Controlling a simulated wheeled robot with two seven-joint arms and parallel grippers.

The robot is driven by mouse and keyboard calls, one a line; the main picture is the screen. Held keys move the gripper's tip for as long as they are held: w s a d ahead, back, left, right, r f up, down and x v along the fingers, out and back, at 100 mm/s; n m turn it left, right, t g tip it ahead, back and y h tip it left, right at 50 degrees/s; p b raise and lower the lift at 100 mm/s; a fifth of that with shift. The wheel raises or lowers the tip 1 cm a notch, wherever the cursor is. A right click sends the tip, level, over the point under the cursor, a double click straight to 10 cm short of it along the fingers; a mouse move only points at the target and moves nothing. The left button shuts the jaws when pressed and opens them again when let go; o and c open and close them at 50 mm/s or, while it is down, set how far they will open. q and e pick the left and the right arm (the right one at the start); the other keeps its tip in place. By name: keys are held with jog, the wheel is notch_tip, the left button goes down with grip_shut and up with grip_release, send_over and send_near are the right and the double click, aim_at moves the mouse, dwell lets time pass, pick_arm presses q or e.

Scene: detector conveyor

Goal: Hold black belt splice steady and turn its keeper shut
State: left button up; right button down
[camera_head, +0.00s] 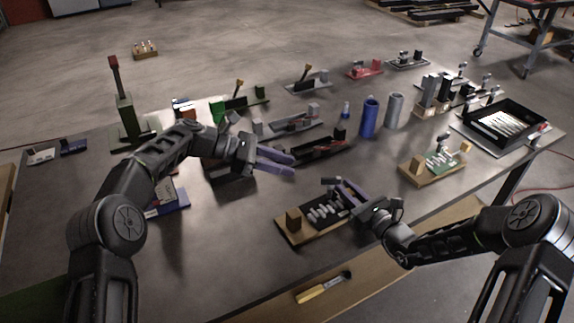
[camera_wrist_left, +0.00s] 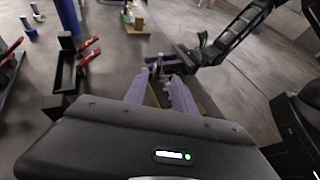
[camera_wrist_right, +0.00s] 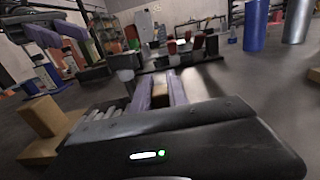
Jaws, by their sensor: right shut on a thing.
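The black belt splice (camera_head: 322,211) is a dark plate with a row of pale pins on a wooden board (camera_head: 305,238), near the table's front edge. A brown block (camera_head: 293,219) stands at its left end. My right gripper (camera_head: 338,186) is at its right end. In the right wrist view a tan block (camera_wrist_right: 159,87) shows between its fingers, and it is shut on it. I cannot make out the keeper. My left gripper (camera_head: 292,164) is open and empty, above and behind the splice. Its fingers (camera_wrist_left: 160,90) are apart in the left wrist view.
A similar green splice (camera_head: 441,160) on wood lies to the right. Blue (camera_head: 369,118) and grey (camera_head: 394,111) cylinders and dark fixtures (camera_head: 322,148) stand behind. A black tray (camera_head: 508,143) is at far right. A yellow-handled tool (camera_head: 322,288) lies below the front edge.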

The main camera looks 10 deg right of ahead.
pick_arm(q)
jog(key=shift+w+a, duration=0.15)
jog(key=shift+a, duration=0.15)
jog(key=shift+c, duration=1.3)
jog(key=shift+a+f+n, duration=0.3)
jog(key=shift+a, duration=0.45)
jog(key=shift+c, duration=0.8)
jog(key=shift+s+a+f+n+h, duration=0.45)
jog(key=shift+s+f+n+h, duration=0.25)
jog(key=shift+n, duration=0.3)
grip_shut()
jog(key=s+f+n+t+h, duration=0.1)
jog(key=n, duration=0.3)
jog(key=s+f+n+t+h, duration=0.1)
jog(key=n, duration=0.4)
jog(key=s+d+f+n+h, duration=0.1)
jog(key=s+n, duration=0.1)
jog(key=n, duration=0.2)
jog(key=shift+n+t, duration=0.3)
jog(key=shift+t, duration=0.1)
jog(key=shift+s+d+f+n+t, duration=0.15)
jog(key=shift+n+t, duration=0.1)
jog(key=shift+n, duration=0.35)
jog(key=shift+s+d+f+n+t, duration=0.1)
jog(key=shift+n+t, duration=0.15)
jog(key=shift+n, duration=0.35)
jog(key=shift+w+n, duration=0.3)
jog(key=shift+n, duration=0.9)
